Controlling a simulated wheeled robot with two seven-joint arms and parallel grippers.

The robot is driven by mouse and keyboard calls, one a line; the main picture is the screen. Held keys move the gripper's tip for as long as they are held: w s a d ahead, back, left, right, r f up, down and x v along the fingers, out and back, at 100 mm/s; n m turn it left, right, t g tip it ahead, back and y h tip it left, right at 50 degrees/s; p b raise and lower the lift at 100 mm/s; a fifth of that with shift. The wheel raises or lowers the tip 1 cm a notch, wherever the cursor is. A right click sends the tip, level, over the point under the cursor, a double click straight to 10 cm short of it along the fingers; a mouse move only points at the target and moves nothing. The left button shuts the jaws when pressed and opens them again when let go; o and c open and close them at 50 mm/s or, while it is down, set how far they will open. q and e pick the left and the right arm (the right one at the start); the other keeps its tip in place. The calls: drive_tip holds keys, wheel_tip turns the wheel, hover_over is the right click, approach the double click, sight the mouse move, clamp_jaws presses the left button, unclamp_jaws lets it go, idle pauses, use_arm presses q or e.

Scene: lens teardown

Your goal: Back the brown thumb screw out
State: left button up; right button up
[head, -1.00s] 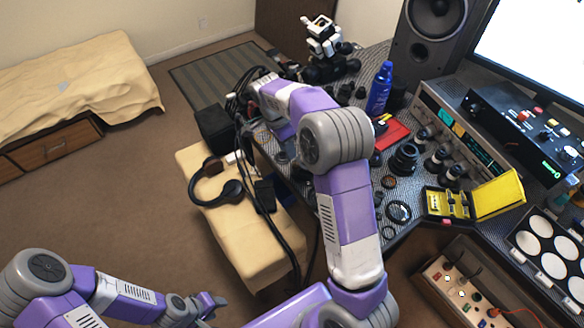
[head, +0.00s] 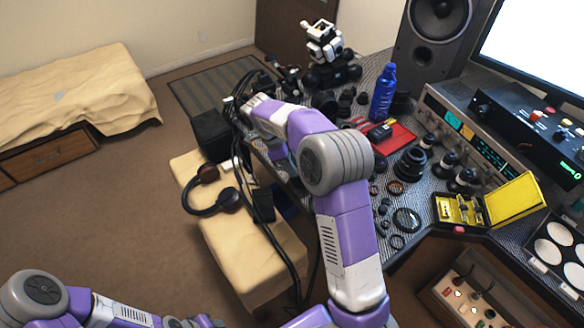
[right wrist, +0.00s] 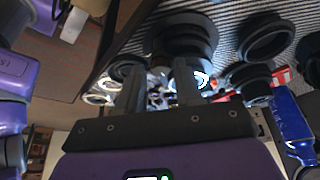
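I cannot make out the brown thumb screw in either view. In the right wrist view my right gripper (right wrist: 160,82) has its two dark fingers apart, with a gap between them. Small bright and dark parts show blurred beyond the gap, and I see nothing clearly held. A black lens barrel (right wrist: 185,42) stands just beyond the fingertips. In the head view the right gripper is mostly hidden behind my own forearm at the table's left edge. My left gripper (head: 200,322) is cut off by the bottom edge of the head view.
Black lens rings (head: 406,220) and a large lens (head: 410,164) lie on the patterned table. Cables hang beside a padded bench (head: 250,245) holding headphones (head: 212,199).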

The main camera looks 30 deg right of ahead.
drive_tip(key=shift+s+d+f, duration=0.1)
drive_tip(key=shift+f, duration=0.15)
clamp_jaws()
